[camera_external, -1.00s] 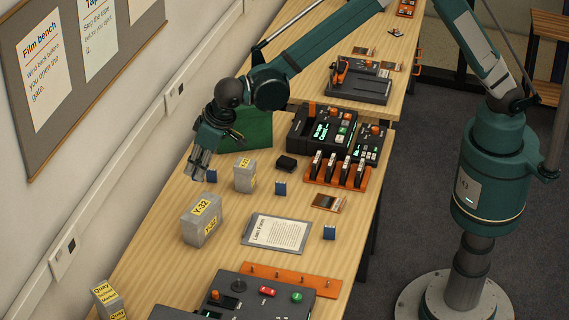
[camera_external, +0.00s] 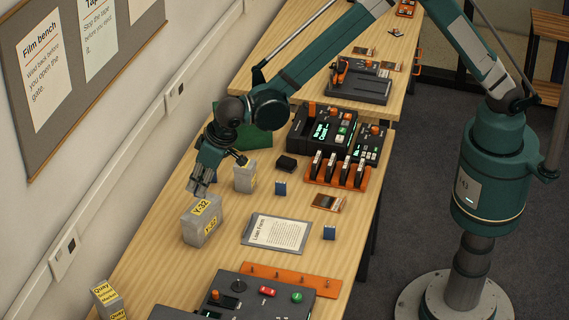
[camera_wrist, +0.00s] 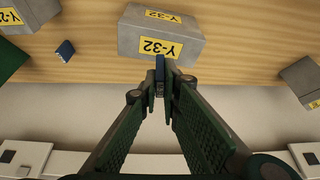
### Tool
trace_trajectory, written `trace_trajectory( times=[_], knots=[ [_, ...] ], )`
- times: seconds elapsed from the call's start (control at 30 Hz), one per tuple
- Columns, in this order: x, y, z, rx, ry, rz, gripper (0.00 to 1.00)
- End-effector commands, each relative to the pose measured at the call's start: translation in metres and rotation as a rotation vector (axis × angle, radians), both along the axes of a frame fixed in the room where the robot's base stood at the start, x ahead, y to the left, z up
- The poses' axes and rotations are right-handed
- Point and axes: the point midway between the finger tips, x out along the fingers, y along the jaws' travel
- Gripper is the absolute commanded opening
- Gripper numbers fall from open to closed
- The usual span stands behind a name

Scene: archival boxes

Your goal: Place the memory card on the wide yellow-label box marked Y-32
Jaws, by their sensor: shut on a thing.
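The wide grey box Y-32 (camera_external: 190,232) with yellow labels stands on the bench. In the wrist view, Y-32 (camera_wrist: 150,38) is just beyond my fingertips. My gripper (camera_wrist: 163,83) is shut on a small blue memory card (camera_wrist: 160,66), which sticks out past the tips. In the external view, my gripper (camera_external: 198,192) hangs just behind Y-32, towards the wall side, and the held card cannot be made out. The card looks close to the box; I cannot tell whether they touch.
A smaller grey box (camera_external: 245,178) stands behind Y-32. Other blue cards lie near it (camera_external: 280,188) and by the clipboard (camera_external: 329,232); one shows in the wrist view (camera_wrist: 65,49). Another yellow-labelled box (camera_external: 107,298) stands at the front left. The wall runs along the left.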

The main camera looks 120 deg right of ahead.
Motion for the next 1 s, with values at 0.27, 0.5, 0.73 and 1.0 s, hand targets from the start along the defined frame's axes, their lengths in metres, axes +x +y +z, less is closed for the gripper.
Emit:
trace_trajectory(
  times=[0.27, 0.5, 0.73, 1.0],
  knots=[
    [0.0, 0.0, -0.009, 0.0, 0.0, 0.0, 0.0],
    [0.0, 0.0, -0.033, 0.0, 0.0, 0.0, 0.0],
    [0.0, 0.0, -0.037, 0.0, 0.0, 0.0, 0.0],
    [0.0, 0.0, -0.04, 0.0, 0.0, 0.0, 0.0]
  ],
)
